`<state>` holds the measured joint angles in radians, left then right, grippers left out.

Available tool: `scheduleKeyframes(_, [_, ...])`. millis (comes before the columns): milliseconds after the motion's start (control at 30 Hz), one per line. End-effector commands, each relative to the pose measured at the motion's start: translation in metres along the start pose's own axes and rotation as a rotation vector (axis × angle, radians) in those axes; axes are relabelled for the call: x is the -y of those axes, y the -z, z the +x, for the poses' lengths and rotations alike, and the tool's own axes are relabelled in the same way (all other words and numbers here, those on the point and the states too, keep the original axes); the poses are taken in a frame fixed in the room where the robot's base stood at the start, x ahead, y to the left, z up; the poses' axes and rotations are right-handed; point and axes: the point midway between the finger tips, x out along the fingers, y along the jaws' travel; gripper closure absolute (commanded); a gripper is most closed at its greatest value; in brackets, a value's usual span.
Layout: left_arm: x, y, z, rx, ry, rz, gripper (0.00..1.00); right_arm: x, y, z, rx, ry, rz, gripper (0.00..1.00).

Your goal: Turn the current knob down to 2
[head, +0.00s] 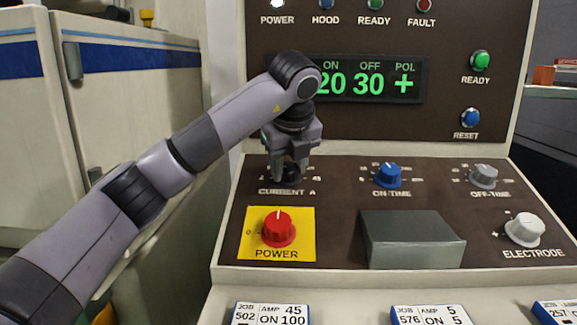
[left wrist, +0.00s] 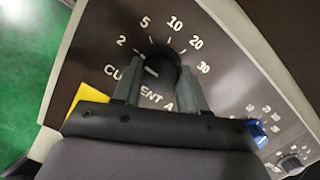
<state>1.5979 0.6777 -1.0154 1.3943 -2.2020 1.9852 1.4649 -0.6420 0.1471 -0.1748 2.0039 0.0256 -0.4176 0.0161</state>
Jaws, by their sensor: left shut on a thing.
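The current knob is black and sits above the "CURRENT A" label on the sloping panel. In the left wrist view the knob (left wrist: 160,67) stands between the two fingers of my left gripper (left wrist: 158,88), which is shut on it. A scale of 2, 5, 10, 20 and 30 runs around it. A short white mark shows on the knob's face, left of its middle; I cannot tell for certain which number it points at. In the head view my left gripper (head: 291,172) reaches down over the knob and mostly hides it. My right gripper is not in view.
A red power knob (head: 278,229) on a yellow plate, a grey box (head: 412,240), a blue on-time knob (head: 388,175), a grey off-time knob (head: 484,177) and a white electrode knob (head: 525,229) are nearby. The green display (head: 367,82) reads 20, 30, +; my arm covers its left part.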

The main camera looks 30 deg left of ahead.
Motion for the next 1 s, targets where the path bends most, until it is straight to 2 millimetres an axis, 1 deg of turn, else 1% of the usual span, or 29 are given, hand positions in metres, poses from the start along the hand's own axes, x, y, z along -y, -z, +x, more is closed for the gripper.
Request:
scheduleKeyframes(500, [0.0001, -0.0005, -0.0005, 0.001, -0.002, -0.023, 0.88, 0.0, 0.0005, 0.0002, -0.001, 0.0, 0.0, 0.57])
scheduleKeyframes(533, [0.0001, -0.0005, -0.0005, 0.001, -0.002, -0.023, 0.55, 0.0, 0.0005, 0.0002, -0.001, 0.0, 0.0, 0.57])
scheduleKeyframes(567, [0.0001, -0.0005, -0.0005, 0.0, -0.002, -0.023, 0.45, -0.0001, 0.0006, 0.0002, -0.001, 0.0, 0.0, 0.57])
scheduleKeyframes(600, [0.0001, -0.0005, -0.0005, 0.0, -0.002, -0.023, 0.32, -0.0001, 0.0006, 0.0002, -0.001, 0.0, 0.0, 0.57])
scheduleKeyframes(867, [0.0, -0.0004, -0.0004, 0.0, -0.002, -0.021, 0.32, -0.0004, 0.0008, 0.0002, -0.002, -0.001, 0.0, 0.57])
scheduleKeyframes(1000, [0.0004, -0.0012, -0.0079, 0.002, -0.001, -0.02, 0.32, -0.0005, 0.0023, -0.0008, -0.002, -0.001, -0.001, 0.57])
